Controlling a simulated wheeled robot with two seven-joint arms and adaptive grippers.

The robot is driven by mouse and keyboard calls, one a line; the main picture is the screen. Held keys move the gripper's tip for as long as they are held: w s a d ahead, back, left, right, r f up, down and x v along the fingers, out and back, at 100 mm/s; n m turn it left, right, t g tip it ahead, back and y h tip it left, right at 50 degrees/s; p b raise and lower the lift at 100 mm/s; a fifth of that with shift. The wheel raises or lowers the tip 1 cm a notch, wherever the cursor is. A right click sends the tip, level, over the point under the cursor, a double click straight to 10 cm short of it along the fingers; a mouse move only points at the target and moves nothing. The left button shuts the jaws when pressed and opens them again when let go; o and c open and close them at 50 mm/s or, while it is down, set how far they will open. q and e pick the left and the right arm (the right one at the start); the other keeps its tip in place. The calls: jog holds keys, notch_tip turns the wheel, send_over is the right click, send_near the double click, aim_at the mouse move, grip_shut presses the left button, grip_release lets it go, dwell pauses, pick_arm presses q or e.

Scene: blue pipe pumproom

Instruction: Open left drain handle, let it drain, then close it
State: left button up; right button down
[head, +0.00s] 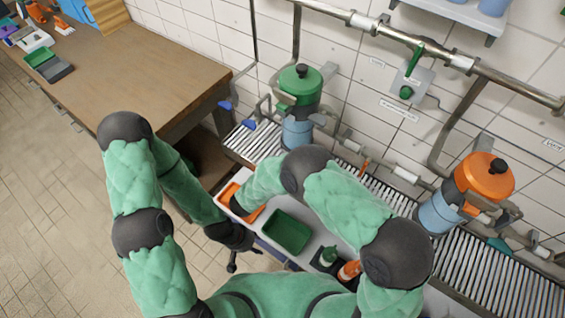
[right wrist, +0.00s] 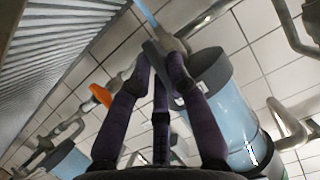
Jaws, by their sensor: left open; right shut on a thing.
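The left filter, with a green head (head: 300,83) and pale blue bowl (head: 297,132), hangs on the wall pipe. Its bowl (right wrist: 230,105) is close up in the right wrist view, which appears roughly upside down. My right gripper (right wrist: 158,68) is shut at the grey valve under this bowl, on the left drain handle, which the fingers mostly cover. A thin pale blue stream (right wrist: 147,12) runs from the valve toward the grating side. In the head view the right gripper is hidden by its own arm. My left gripper (head: 233,256) is open and empty, low beside the tray cart.
The right filter has an orange head (head: 485,176); an orange handle (right wrist: 101,95) shows in the wrist view. Slatted grating (head: 375,190) runs along the wall. A cart holds a green tray (head: 287,231) and bottles (head: 349,270). A wooden workbench (head: 120,75) stands left; floor is clear there.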

jog(key=shift+n+g+p, duration=0.3)
jog(key=shift+n+p, duration=0.15)
jog(key=shift+n, duration=0.05)
jog(key=shift+h, duration=0.3)
jog(key=c, duration=1.2)
grip_release()
jog(key=shift+r, duration=0.15)
notch_tip(320, 180, up, 10)
jog(key=shift+f, duration=0.1)
